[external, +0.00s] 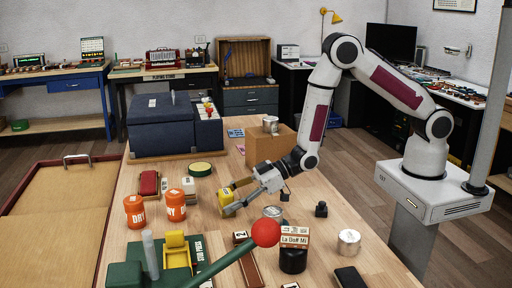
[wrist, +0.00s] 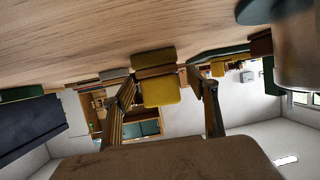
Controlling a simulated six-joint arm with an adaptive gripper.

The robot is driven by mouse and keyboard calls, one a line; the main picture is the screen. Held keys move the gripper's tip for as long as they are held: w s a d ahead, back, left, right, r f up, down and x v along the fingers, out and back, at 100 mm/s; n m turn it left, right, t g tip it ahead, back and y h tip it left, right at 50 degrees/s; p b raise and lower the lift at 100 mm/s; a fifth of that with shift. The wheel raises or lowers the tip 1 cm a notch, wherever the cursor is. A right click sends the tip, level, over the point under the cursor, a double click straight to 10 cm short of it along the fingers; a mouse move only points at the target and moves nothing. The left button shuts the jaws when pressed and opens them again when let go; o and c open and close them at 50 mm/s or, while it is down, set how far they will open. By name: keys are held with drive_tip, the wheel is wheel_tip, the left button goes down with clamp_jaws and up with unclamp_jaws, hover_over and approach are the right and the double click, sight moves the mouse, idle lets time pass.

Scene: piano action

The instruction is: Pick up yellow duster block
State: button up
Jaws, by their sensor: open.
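The yellow duster block (external: 226,197) stands on the wooden table in the external view, left of my gripper (external: 233,199). My gripper is open and low over the table, its fingers reaching toward the block on either side. In the wrist view the yellow block (wrist: 161,90), with a brown band across it, shows between the two fingers of my gripper (wrist: 168,92). Gaps show between the block and both fingers there. Whether the fingertips reach past the block I cannot tell.
Two orange drums (external: 135,212) and a red item (external: 149,183) stand to the left. A cardboard box (external: 270,147) is behind my gripper. A metal can (external: 272,213) stands close on the right. A red ball (external: 265,233) on a green rod is in front.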

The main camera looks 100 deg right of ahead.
sight(228, 191)
drive_tip(key=c, duration=1.2)
drive_tip(key=shift+c, duration=0.2)
drive_tip(key=shift+r, duration=0.15)
drive_tip(key=shift+r, duration=4.9)
